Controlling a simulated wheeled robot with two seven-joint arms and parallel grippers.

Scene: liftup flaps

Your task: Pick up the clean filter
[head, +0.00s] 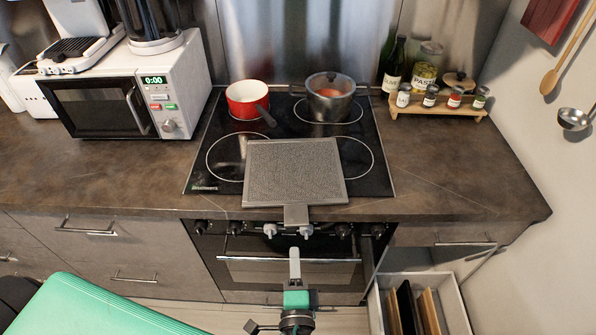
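The clean filter (295,172) is a square grey mesh panel with a metal frame. It appears to lie flat over the front of the black cooktop, and its short grey tab (296,215) sticks out past the counter's front edge. My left gripper (294,254) is in front of the oven, just below the tab in the picture, with a visible gap between them. It shows nearly edge-on, so the spacing of its fingers is hidden. It does not appear to hold anything. My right gripper is out of view.
A red pot (247,97) and a lidded grey pot (331,100) stand on the rear of the cooktop (377,181). A microwave (100,104) is at left, a spice rack (440,108) at right. An open drawer (455,304) juts out at lower right.

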